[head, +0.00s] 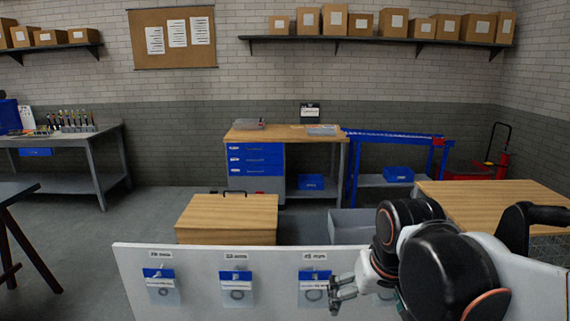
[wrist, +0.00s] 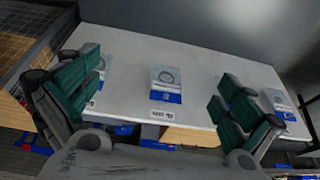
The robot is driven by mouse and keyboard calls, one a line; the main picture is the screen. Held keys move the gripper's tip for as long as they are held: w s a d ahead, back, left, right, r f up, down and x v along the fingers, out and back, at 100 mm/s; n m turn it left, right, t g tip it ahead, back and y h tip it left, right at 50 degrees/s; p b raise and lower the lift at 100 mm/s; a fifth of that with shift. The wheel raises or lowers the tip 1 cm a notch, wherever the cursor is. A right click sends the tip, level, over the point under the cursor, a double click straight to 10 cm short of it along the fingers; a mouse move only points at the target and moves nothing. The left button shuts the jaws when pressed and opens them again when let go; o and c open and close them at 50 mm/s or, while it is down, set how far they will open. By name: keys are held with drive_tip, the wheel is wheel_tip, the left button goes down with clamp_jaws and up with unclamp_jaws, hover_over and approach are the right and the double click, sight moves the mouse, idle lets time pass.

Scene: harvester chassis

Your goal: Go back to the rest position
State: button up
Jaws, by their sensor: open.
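The white board (head: 200,258) carries a left bag (head: 161,288), a middle bag (head: 236,290) and a right bag (head: 313,290). Each has a blue top and a ring inside, under a small label. A bag (wrist: 166,76) shows between the fingers in the wrist view.
A wooden-topped block (head: 228,215) and a grey bin (head: 355,222) stand behind the board. A wooden table (head: 495,203) is at right. A workbench with blue drawers (head: 256,160) stands by the wall. Open grey floor (head: 100,245) lies at left.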

drive_tip(key=s+d+f+t, duration=0.1)
drive_tip(key=s+d+t, duration=0.2)
drive_tip(key=s, duration=0.5)
drive_tip(key=shift+s+d+b, duration=0.35)
drive_tip(key=shift+d+b, duration=0.05)
drive_tip(key=shift+d, duration=0.1)
idle(0.8)
